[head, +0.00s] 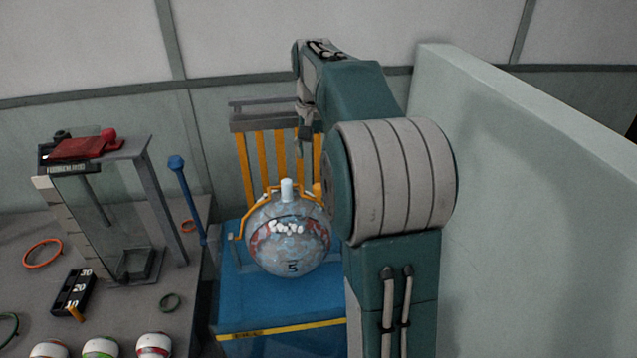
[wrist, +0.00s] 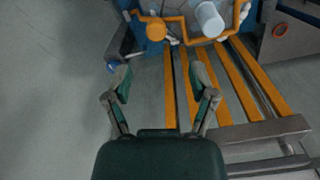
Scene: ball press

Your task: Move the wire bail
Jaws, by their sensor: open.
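The orange wire bail (head: 246,208) arches over the upper part of a worn grey-blue ball-shaped vessel (head: 289,245) with red patches and a black 5. In the wrist view the bent bail (wrist: 187,30) shows at the top, beside a white cylinder (wrist: 207,18) and an orange round knob (wrist: 156,31). My gripper (wrist: 160,80) is open and empty, its fingers spread over the orange slats, with the bail ahead of the fingertips. In the head view my arm hides the right side of the bail, and my gripper shows only partly above and behind the vessel.
The vessel stands on a blue base (head: 280,307) with an orange slatted rack (head: 263,150) behind it. A blue rod (head: 187,200) and a grey table (head: 130,318) with a glass press (head: 115,215) are left. A pale wall (head: 530,220) stands close on the right.

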